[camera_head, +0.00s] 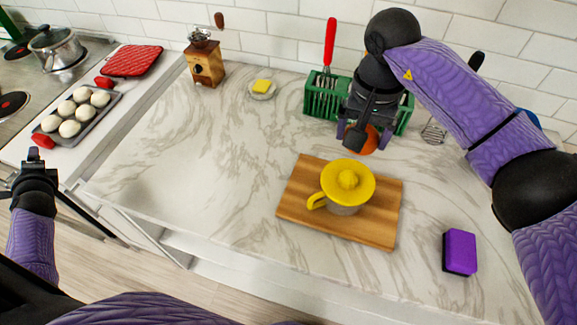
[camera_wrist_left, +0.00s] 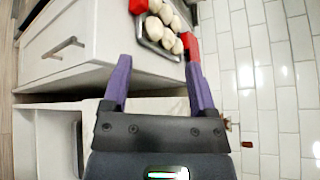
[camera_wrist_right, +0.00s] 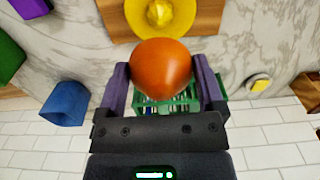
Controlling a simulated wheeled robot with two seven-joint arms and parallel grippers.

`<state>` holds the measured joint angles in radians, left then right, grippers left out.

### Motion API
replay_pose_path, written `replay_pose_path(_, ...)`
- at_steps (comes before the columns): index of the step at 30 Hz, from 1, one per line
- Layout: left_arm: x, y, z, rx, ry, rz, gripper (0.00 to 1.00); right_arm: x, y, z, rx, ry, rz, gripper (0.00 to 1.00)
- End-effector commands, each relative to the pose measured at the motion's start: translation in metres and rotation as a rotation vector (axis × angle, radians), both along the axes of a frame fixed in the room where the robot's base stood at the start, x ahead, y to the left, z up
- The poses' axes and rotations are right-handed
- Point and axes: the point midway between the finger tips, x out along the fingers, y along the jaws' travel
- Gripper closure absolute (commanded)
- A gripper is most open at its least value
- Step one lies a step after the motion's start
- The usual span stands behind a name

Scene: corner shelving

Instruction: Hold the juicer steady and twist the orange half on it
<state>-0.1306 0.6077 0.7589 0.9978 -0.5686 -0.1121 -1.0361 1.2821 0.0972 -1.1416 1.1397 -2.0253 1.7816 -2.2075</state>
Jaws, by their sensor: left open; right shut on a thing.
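The yellow juicer (camera_head: 328,189) with its cone and side handle stands upright on a wooden board (camera_head: 383,226) on the counter. It also shows at the top of the right wrist view (camera_wrist_right: 181,22). My right gripper (camera_head: 359,137) is shut on the orange half (camera_wrist_right: 160,68), holding it behind the juicer and apart from it. In the head view the orange half (camera_head: 370,143) is partly hidden by the gripper. Its cut face is not visible. My left gripper (camera_head: 36,170) is open and empty, at the far left, well away from the juicer. It also shows in the left wrist view (camera_wrist_left: 158,78).
A green rack (camera_head: 321,101) stands behind the right gripper. A butter dish (camera_head: 262,90) and a wooden grinder (camera_head: 206,66) are at the back. A purple sponge (camera_head: 460,252) lies right of the board. Counter left of the board is clear.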

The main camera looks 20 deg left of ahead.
Motion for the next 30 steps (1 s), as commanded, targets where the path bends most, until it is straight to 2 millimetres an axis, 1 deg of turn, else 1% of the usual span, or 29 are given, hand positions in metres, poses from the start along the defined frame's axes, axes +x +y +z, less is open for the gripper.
replay_pose_path(1, 0.028, 0.000, 0.028, 0.022, -0.062, -0.014, 0.25, 0.000, 0.000, 0.000, 0.000, 0.000, 0.000, 0.72)
replay_pose_path(2, 0.048, -0.006, 0.038, -0.001, -0.108, -0.025, 0.25, 0.000, 0.000, 0.000, 0.000, 0.000, 0.000, 0.72)
replay_pose_path(3, 0.076, -0.020, 0.045, -0.059, -0.170, -0.043, 0.25, 0.000, 0.000, 0.000, 0.000, 0.000, 0.000, 0.72)
replay_pose_path(5, 0.115, -0.047, 0.048, -0.172, -0.249, -0.074, 0.25, 0.000, 0.000, 0.000, 0.000, 0.000, 0.000, 0.72)
replay_pose_path(6, 0.139, -0.068, 0.049, -0.256, -0.290, -0.100, 0.25, 0.000, 0.000, 0.000, 0.000, 0.000, 0.000, 0.72)
replay_pose_path(8, 0.173, -0.103, 0.050, -0.390, -0.334, -0.143, 0.25, 0.000, 0.000, 0.000, 0.000, 0.000, 0.000, 0.72)
replay_pose_path(9, 0.194, -0.129, 0.051, -0.482, -0.350, -0.174, 0.25, 0.000, 0.000, 0.000, 0.000, 0.000, 0.000, 0.72)
replay_pose_path(11, 0.221, -0.172, 0.052, -0.622, -0.351, -0.222, 0.25, 0.000, 0.000, 0.000, 0.000, 0.000, 0.000, 0.72)
replay_pose_path(12, 0.235, -0.202, 0.052, -0.715, -0.337, -0.254, 0.25, 0.000, 0.000, 0.000, 0.000, 0.000, 0.000, 0.72)
replay_pose_path(14, 0.251, -0.250, 0.052, -0.851, -0.291, -0.302, 0.25, 0.000, 0.000, 0.000, 0.000, 0.000, 0.000, 0.72)
replay_pose_path(15, 0.257, -0.283, 0.052, -0.937, -0.244, -0.335, 0.25, 0.000, 0.000, 0.000, 0.000, 0.000, 0.000, 0.72)
replay_pose_path(17, 0.260, -0.333, 0.050, -1.059, -0.150, -0.380, 0.25, 0.000, 0.000, 0.000, 0.000, 0.000, 0.000, 0.72)
replay_pose_path(18, 0.256, -0.366, 0.049, -1.134, -0.069, -0.405, 0.25, 0.000, 0.000, 0.000, 0.000, 0.000, 0.000, 0.72)
replay_pose_path(20, 0.244, -0.411, 0.045, -1.228, 0.070, -0.434, 0.25, 0.000, 0.000, 0.000, 0.000, 0.000, 0.000, 0.72)
replay_pose_path(21, 0.231, -0.437, 0.042, -1.278, 0.171, -0.446, 0.25, 0.000, 0.000, 0.000, 0.000, 0.000, 0.000, 0.72)
replay_pose_path(22, 0.221, -0.454, 0.040, -1.307, 0.246, -0.453, 0.25, 0.000, 0.000, 0.000, 0.000, 0.000, 0.000, 0.72)
replay_pose_path(23, 0.210, -0.469, 0.038, -1.330, 0.320, -0.456, 0.25, 0.000, 0.000, 0.000, 0.000, 0.000, 0.000, 0.72)
replay_pose_path(24, 0.195, -0.485, 0.036, -1.352, 0.415, -0.456, 0.25, 0.000, 0.000, 0.000, 0.000, 0.000, 0.000, 0.72)
replay_pose_path(25, 0.184, -0.495, 0.034, -1.363, 0.481, -0.452, 0.25, 0.000, 0.000, 0.000, 0.000, 0.000, 0.000, 0.72)
replay_pose_path(27, 0.162, -0.510, 0.031, -1.377, 0.604, -0.444, 0.25, 0.000, 0.000, 0.000, 0.000, 0.000, 0.000, 0.72)
replay_pose_path(30, 0.143, -0.520, 0.028, -1.382, 0.707, -0.431, 0.25, 0.000, 0.000, 0.000, 0.000, 0.000, 0.000, 0.72)
